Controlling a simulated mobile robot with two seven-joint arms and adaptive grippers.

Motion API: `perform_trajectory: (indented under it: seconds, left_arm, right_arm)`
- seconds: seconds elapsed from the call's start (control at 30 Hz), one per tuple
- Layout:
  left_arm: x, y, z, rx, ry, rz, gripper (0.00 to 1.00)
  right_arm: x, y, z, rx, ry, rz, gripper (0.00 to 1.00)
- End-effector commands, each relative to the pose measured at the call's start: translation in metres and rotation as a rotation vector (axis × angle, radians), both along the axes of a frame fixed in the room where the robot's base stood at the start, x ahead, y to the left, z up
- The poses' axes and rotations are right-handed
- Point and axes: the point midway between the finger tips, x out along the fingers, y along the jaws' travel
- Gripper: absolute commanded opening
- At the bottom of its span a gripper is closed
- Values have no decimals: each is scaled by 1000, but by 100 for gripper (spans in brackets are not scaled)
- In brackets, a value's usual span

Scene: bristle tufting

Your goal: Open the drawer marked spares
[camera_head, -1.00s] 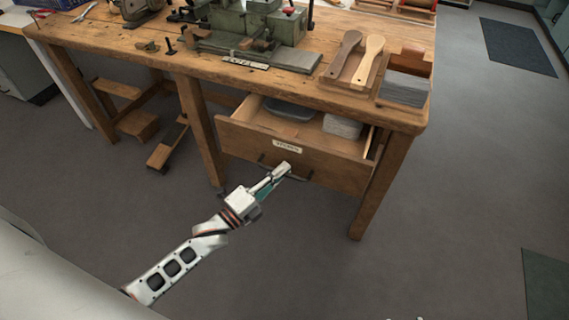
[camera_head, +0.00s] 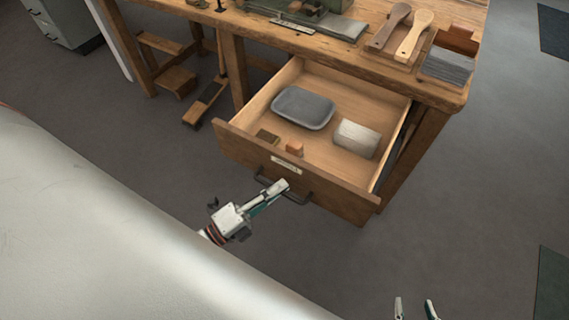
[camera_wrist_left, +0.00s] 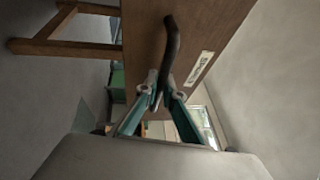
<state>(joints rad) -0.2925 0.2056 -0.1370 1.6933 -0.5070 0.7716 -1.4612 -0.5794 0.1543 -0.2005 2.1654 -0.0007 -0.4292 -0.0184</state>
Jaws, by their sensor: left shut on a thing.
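The spares drawer (camera_head: 332,190) of the wooden workbench stands well out, its inside showing. Its front carries a pale label (camera_head: 286,165), which shows in the left wrist view (camera_wrist_left: 199,68) with blurred lettering. My left gripper (camera_head: 283,187) is shut on the dark bar handle (camera_head: 298,200) below the label. In the left wrist view the fingers meet at the lower end of the handle (camera_wrist_left: 172,45). My right gripper (camera_head: 415,309) shows only its two fingertips at the bottom edge of the head view, apart, with nothing visible between them.
In the drawer lie a grey tray (camera_head: 303,107), a pale wrapped block (camera_head: 356,138) and small brown blocks (camera_head: 294,149). On the bench top (camera_head: 352,54) are wooden paddle-shaped pieces (camera_head: 413,36) and a bristle box (camera_head: 447,66).

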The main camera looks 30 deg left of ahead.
Motion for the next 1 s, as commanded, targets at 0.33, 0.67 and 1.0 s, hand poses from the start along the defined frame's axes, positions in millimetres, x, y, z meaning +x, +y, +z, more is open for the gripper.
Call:
perform_trajectory:
  seconds: [0.33,0.67,1.0]
  left_arm:
    - [-6,1,0,0,0,2,0]
    - [-6,1,0,0,0,1,16]
    - [-16,5,-3,0,2,1,16]
  right_arm:
    - [0,1,1,2,-1,1,39]
    - [0,2,1,2,-1,1,39]
    - [0,2,2,3,-1,0,39]
